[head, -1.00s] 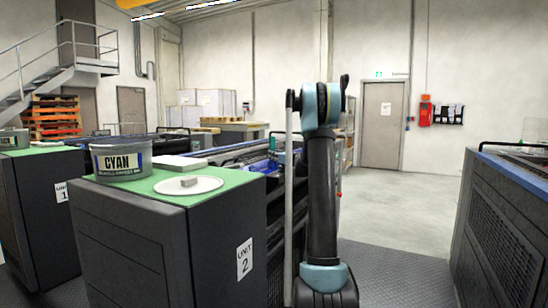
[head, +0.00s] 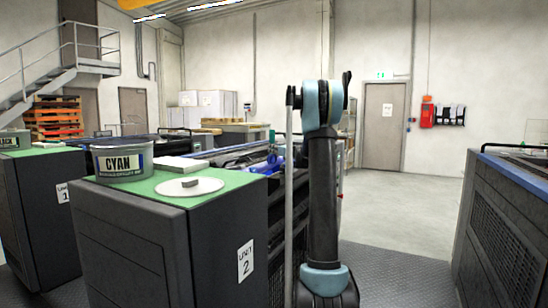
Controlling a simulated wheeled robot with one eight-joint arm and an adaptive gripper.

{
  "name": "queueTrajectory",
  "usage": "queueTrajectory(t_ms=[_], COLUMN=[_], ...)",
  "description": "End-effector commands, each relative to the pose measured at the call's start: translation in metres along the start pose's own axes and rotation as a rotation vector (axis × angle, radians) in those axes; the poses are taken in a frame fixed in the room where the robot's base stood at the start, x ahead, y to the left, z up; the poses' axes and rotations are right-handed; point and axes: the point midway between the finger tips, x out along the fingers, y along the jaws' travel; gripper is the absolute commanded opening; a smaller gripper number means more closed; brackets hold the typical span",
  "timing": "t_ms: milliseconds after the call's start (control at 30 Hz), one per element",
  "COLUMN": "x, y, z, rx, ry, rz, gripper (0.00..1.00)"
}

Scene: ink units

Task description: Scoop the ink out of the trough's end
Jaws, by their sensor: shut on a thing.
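The ink trough belongs to the press unit (head: 255,152) running behind the green-topped cabinet. A bright blue patch (head: 268,166), which may be ink, shows at its near right part, left of my arm. It is small and partly covered, so I cannot tell its exact shape. My arm stands upright in the middle of the head view and hides what lies straight behind it. My gripper and anything in it cannot be made out, being hidden behind the arm and the press parts. A grey tin marked CYAN (head: 122,162) stands on the green top of unit 2.
Another dark machine (head: 505,225) stands at right. Clear floor (head: 400,210) lies between my arm and that machine.

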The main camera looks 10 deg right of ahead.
Motion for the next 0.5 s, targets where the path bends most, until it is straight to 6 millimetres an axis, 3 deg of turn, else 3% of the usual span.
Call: queueTrajectory(t_ms=[333, 500], x=[-0.003, -0.009], y=[-0.002, 0.01], z=[0.004, 0.004], rx=[-0.001, -0.001], ry=[0.0, 0.001], rz=[-0.004, -0.003], gripper=[0.0, 0.0])
